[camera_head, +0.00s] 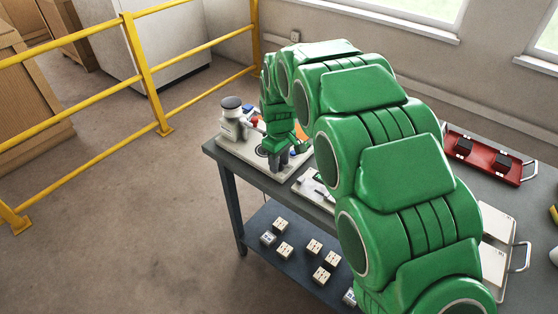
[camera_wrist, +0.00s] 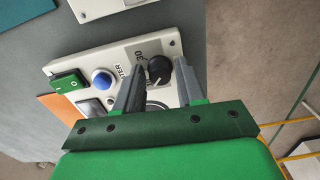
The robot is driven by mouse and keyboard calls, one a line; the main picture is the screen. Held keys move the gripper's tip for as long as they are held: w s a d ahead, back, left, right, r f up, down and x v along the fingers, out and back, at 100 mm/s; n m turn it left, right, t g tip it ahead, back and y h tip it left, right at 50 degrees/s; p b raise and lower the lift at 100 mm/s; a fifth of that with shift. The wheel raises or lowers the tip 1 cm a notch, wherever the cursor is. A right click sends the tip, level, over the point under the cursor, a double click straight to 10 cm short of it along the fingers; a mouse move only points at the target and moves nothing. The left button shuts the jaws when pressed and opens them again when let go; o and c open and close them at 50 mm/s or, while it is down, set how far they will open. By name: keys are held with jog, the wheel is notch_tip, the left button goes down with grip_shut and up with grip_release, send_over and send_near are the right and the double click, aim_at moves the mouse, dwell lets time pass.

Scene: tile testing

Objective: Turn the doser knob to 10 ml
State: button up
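The black doser knob (camera_wrist: 159,69) sits on a grey label patch on a light panel (camera_wrist: 68,68) in the wrist view. A "30" mark and part of a word ending in "TER" are readable beside it. A 10 mark and the knob's exact setting cannot be made out. My gripper (camera_wrist: 160,65) is open, with one grey finger on each side of the knob; small gaps seem to remain between fingers and knob. In the head view my gripper (camera_head: 277,160) points down over the light station at the table's left end, and the knob is hidden there.
A blue button (camera_wrist: 102,79), a green switch (camera_wrist: 68,84) and a small display (camera_wrist: 91,108) sit on the same panel. A grey device (camera_head: 232,118) stands at the station's back left. A red tray (camera_head: 488,158) lies farther right. Yellow railing (camera_head: 145,75) stands left of the table.

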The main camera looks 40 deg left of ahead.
jog(key=shift+o, duration=1.3)
notch_tip(320, 180, up, 8)
jog(key=shift+f, duration=0.1)
